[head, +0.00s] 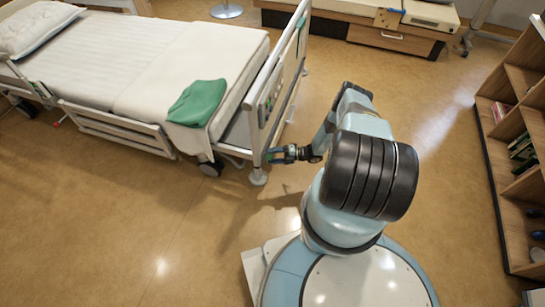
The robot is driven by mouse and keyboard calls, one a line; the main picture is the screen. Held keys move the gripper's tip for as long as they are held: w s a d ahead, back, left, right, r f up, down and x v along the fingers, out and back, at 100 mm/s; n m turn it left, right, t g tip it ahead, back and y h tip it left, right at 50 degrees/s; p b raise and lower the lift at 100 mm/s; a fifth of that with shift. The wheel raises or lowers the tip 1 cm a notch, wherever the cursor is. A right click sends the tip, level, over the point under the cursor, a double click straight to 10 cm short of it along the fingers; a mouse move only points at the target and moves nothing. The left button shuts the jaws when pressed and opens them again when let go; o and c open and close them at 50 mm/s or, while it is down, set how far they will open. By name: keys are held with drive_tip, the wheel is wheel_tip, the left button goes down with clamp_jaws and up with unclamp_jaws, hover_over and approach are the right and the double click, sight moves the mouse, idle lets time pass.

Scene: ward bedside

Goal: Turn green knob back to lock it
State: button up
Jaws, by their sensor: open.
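My gripper (279,154) reaches left to the lower corner of the bed's footboard (262,125), near the post above the floor. Its jaws are open. A small patch of green (269,157) shows at the fingertips, against the post; it may be the green knob, but it is too small and covered to tell its shape or how it is turned. I cannot tell whether the fingers touch it.
The bed (130,62) has white bedding, a pillow (38,27) and a folded green cloth (197,102) near its foot. A wooden shelf unit (495,150) stands at right. A low cabinet (375,30) is at the back. The floor in front is clear.

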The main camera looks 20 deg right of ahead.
drive_tip(key=v, duration=1.4)
drive_tip(key=shift+f, duration=0.15)
drive_tip(key=shift+w, duration=0.15)
